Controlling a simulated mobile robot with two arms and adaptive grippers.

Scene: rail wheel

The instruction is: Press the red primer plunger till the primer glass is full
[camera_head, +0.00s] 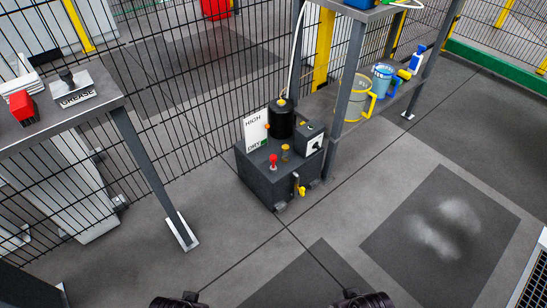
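A dark grey pump unit (262,180) stands on the floor at the centre of the head view. On its top is a small red plunger knob (273,159), upright. Beside it to the right is a small amber piece (285,152), which may be the primer glass; its fill level is too small to tell. A black cylinder (281,120) stands behind them. My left gripper (180,300) and my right gripper (364,299) show only as dark parts at the bottom edge, well apart from the unit. Their fingers cannot be made out.
A white card (256,130) reading HIGH and DRY and a switch box (310,138) sit on the unit. A yellow-handled valve (302,191) is at its front. A shelf rack (348,95) stands right, a grey table (60,110) left. Floor before the unit is clear.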

